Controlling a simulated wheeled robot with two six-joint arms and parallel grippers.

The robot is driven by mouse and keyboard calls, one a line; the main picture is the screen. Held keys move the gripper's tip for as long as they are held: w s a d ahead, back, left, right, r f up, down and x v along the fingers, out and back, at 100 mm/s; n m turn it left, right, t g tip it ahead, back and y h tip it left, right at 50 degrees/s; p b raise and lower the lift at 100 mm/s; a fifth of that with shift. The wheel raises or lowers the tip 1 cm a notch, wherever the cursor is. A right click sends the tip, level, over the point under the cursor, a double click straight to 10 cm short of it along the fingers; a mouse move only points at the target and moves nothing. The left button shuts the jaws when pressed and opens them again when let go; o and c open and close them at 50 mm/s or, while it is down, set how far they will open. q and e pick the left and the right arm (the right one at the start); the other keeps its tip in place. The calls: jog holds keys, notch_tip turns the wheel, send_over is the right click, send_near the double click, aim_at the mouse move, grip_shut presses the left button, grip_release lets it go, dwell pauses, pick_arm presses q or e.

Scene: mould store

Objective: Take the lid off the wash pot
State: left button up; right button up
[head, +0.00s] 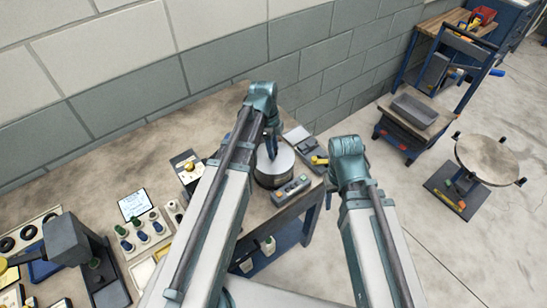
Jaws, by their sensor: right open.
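The wash pot (268,182) is a round metal pot near the right end of the bench. Its silver lid (285,163) appears to sit on top of it. My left gripper (271,150) points down over the lid's middle. My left arm hides part of the pot, and I cannot tell whether the jaws hold the lid's knob. My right gripper (346,158) is open, to the right of the pot and apart from it, with its fingers mostly hidden by its wrist.
A grey control box with buttons (291,190) stands in front of the pot. A dark device (300,141) and a yellow item (319,160) lie to its right. Bottles (142,233) and a tablet (135,205) are at left. A block wall runs behind the bench (100,160).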

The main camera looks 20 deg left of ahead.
pick_arm(q)
grip_shut()
jog(key=shift+r, duration=0.1)
